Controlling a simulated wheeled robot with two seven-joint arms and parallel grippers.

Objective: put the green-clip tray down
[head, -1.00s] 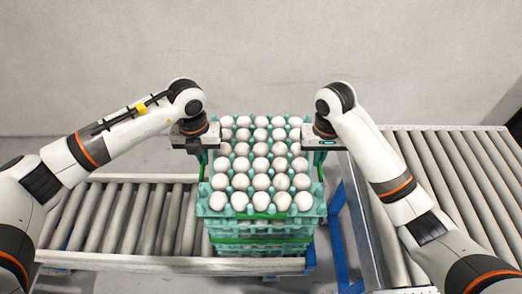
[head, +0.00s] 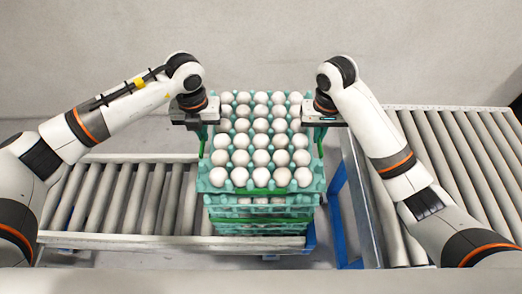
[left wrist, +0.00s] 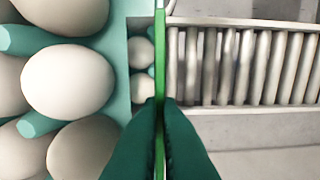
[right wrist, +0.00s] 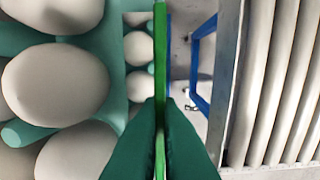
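The green-clip tray (head: 313,186) is a teal egg tray full of white eggs, with bright green clip strips at its sides and front. It is held level above a stack of teal trays (head: 262,228), with a gap showing eggs below. My left gripper (head: 203,138) is shut on the left clip strip (left wrist: 160,55), pinched between its fingertips in the left wrist view. My right gripper (head: 319,136) is shut on the right clip strip (right wrist: 160,50) in the same way. The tray's underside is hidden.
The stack stands at the right end of a roller conveyor (head: 118,200) with a blue frame (head: 337,205). A second roller conveyor (head: 470,150) lies to the right and its rollers are clear. A plain grey wall (head: 260,40) is behind.

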